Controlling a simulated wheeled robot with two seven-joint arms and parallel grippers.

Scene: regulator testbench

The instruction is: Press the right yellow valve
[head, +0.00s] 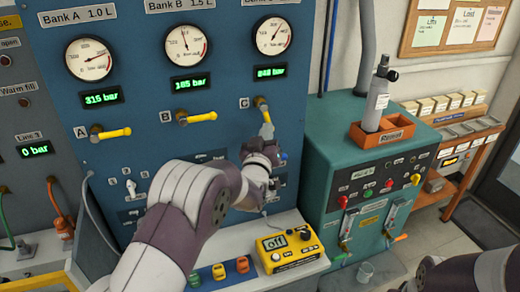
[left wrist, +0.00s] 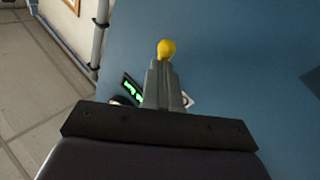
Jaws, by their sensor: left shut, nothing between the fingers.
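The right yellow valve, marked C, (head: 260,101) is on the blue panel below the right gauge. In the left wrist view the closed fingertips (left wrist: 164,68) reach up to the yellow end of the valve (left wrist: 167,48). I cannot tell whether they touch it. Valves A (head: 110,133) and B (head: 196,117) have handles pointing right. My right gripper is not in view.
The right gauge (head: 272,36) has a green readout (head: 270,72) that seems to say 848 bar. A yellow meter (head: 288,250) reading "off" stands on the ledge below. A teal cabinet (head: 345,150) with a grey bottle (head: 379,95) stands to the right.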

